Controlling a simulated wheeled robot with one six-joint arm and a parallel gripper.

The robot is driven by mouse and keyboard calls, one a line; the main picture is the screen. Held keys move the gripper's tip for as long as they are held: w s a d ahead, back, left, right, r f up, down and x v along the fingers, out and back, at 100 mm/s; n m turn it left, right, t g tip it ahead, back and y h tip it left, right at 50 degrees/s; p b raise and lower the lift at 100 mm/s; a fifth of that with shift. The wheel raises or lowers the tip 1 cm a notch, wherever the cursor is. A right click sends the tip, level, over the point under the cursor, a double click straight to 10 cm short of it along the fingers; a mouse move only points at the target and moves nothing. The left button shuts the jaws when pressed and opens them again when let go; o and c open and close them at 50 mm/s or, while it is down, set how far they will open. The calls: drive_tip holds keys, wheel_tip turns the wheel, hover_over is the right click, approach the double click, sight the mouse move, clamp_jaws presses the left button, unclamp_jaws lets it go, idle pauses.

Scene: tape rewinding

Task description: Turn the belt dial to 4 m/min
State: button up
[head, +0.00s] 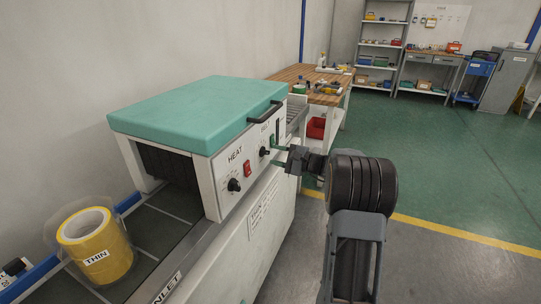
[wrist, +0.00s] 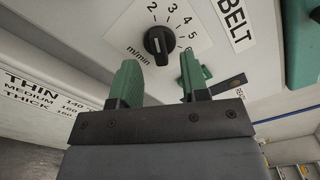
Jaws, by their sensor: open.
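The belt dial (wrist: 158,43) is a round black knob on a white scale marked m/min, with 2, 3, 4 and 5 visible around it. A pale mark shows on the knob, but I cannot tell exactly which number it meets. In the head view the dial (head: 264,152) sits on the machine's side panel under the BELT label. My gripper (wrist: 160,64) is open, its two green fingers on either side of the dial's lower edge in the picture, not closed on it. In the head view my gripper (head: 280,156) is close to the panel at the dial.
The heat dial (head: 234,185) and a red switch (head: 247,168) are left of the belt dial. A yellow tape roll (head: 97,250) marked THIN stands on the inlet belt. The floor to the right is clear.

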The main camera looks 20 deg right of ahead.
sight(265, 152)
drive_tip(key=shift+x, duration=1.45)
clamp_jaws()
